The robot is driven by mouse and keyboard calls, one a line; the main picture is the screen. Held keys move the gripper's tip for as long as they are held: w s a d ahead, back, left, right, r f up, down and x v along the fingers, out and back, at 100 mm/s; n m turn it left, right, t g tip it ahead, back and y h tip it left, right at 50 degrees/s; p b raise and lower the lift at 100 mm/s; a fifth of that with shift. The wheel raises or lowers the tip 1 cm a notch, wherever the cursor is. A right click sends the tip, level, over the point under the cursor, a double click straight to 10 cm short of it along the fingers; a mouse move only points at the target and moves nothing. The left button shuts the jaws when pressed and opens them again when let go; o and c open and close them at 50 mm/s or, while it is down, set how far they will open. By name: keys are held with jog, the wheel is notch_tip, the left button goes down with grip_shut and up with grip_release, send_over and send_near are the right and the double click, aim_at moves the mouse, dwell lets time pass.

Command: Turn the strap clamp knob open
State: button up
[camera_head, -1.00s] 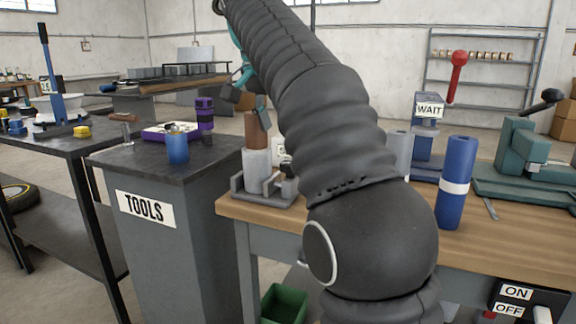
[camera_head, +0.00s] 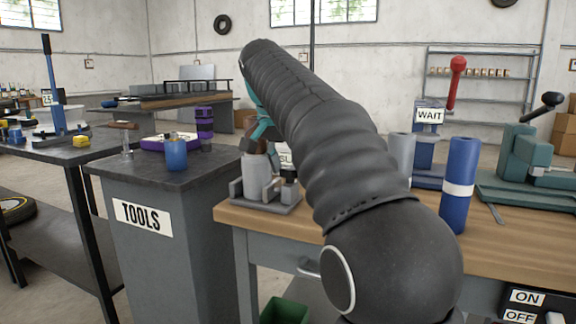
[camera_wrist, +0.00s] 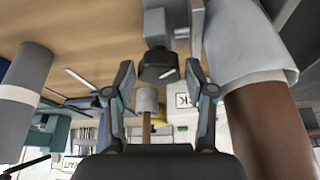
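The strap clamp fixture (camera_head: 268,206) is a grey base at the left end of the wooden workbench. A light grey sleeve (camera_head: 257,172) stands in it with a brown cylinder on top, which shows large at the right of the wrist view (camera_wrist: 268,125). The dark clamp knob (camera_head: 289,175) sits on a grey block; in the wrist view the knob (camera_wrist: 158,66) appears between my two fingertips, slightly beyond them. My gripper (camera_wrist: 160,78) is open, its fingers spread either side with visible gaps. In the head view my arm hides part of the gripper and fixture.
A blue cylinder with a white band (camera_head: 459,185) and a grey cylinder (camera_head: 398,155) stand further right on the workbench (camera_head: 470,250). The grey TOOLS cabinet (camera_head: 140,240) stands at the left, with a blue container (camera_head: 176,155) on top. A green bin (camera_head: 284,312) is below.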

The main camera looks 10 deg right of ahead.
jog(key=c, duration=0.8)
jog(key=shift+o, duration=0.2)
jog(key=shift+n, duration=0.4)
jog(key=n+y+p, duration=0.1)
jog(key=n, duration=0.1)
jog(key=n+t+p, duration=0.1)
jog(key=n, duration=0.1)
jog(key=shift+s+d+r+n+y+p, duration=0.1)
jog(key=shift+d+r+n+y+p, duration=0.1)
jog(key=shift+n+y+p, duration=0.15)
jog(key=n+y+p, duration=0.2)
jog(key=n, duration=0.3)
jog(key=shift+d+f+p, duration=0.1)
jog(key=shift+d+p, duration=0.05)
jog(key=shift+p, duration=0.15)
jog(key=shift+f+n, duration=0.1)
jog(key=shift+n, duration=0.15)
jog(key=o, duration=0.9)
jog(key=shift+c, duration=0.2)
